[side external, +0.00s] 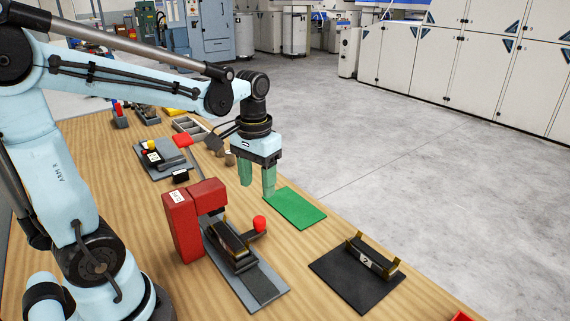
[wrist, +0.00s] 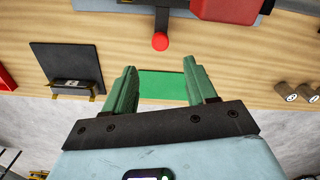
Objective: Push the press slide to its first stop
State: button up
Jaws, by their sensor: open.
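The press has a red upright body (side external: 183,222) on a grey base plate (side external: 277,300) with a dark strip along it. A dark slide block (side external: 226,238) sits on the base beside the red body. An arm on its right side ends in a red round knob (side external: 259,223). In the wrist view the knob (wrist: 160,41) shows centred beyond the fingertips, and the red body (wrist: 225,8) is cut off at the top. My gripper (side external: 257,190) has green fingers, points down and is open and empty, above and behind the knob and apart from it. Its fingers also show in the wrist view (wrist: 160,65).
A green mat (side external: 297,210) lies right of my gripper. A black plate (side external: 345,283) with a dark labelled block (side external: 371,258) is at front right. Behind stand a grey fixture (side external: 166,158), a red-ended lever (side external: 182,140) and a compartment tray (side external: 188,126).

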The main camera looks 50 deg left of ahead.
jog(key=shift+r, duration=0.9)
jog(key=shift+d, duration=0.1)
jog(key=s+d+f+m+t, duration=0.1)
jog(key=s+d+m+t, duration=0.1)
jog(key=d+t, duration=0.4)
jog(key=shift+s+d+m+t, duration=0.25)
jog(key=shift+d+m+t, duration=0.15)
jog(key=shift+m+t, duration=0.15)
